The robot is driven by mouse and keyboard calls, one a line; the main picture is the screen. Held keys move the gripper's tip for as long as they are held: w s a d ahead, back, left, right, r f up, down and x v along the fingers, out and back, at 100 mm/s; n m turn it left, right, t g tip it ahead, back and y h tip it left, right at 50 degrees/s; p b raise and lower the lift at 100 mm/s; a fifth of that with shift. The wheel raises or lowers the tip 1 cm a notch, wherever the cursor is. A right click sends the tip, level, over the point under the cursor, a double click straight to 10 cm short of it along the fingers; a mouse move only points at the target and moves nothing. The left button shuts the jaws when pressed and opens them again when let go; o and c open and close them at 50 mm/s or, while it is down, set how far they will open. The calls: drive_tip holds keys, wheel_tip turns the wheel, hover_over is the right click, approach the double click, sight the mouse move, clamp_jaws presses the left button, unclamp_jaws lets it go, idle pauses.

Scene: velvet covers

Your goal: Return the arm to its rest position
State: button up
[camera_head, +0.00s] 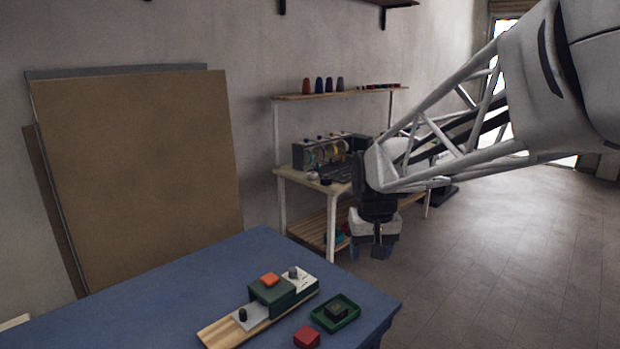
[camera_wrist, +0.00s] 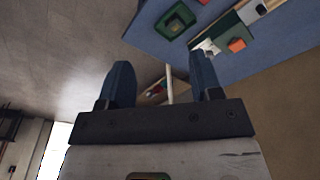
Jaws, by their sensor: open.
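My gripper (camera_head: 374,250) hangs beyond the back right edge of the blue table, pointing down, clear of the table and everything on it. In the wrist view its two blue fingers (camera_wrist: 164,82) stand wide apart with nothing held between them. My arm reaches in from the upper right of the head view.
On the blue table (camera_head: 200,290) are a wooden board (camera_head: 225,330) with a green block (camera_head: 285,290) and an orange piece (camera_head: 269,279), a green tray (camera_head: 347,318) holding a dark block, and a red block (camera_head: 307,337). A workbench (camera_head: 300,180) stands behind. Floor at right is clear.

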drive_tip(key=s+d+f, duration=0.1)
drive_tip(key=s+d, duration=0.2)
drive_tip(key=s, duration=1)
drive_tip(key=s+d+f+m+t, duration=0.1)
drive_tip(key=s+d, duration=0.2)
drive_tip(key=s, duration=1)
drive_tip(key=shift+f, duration=0.25)
idle(0.5)
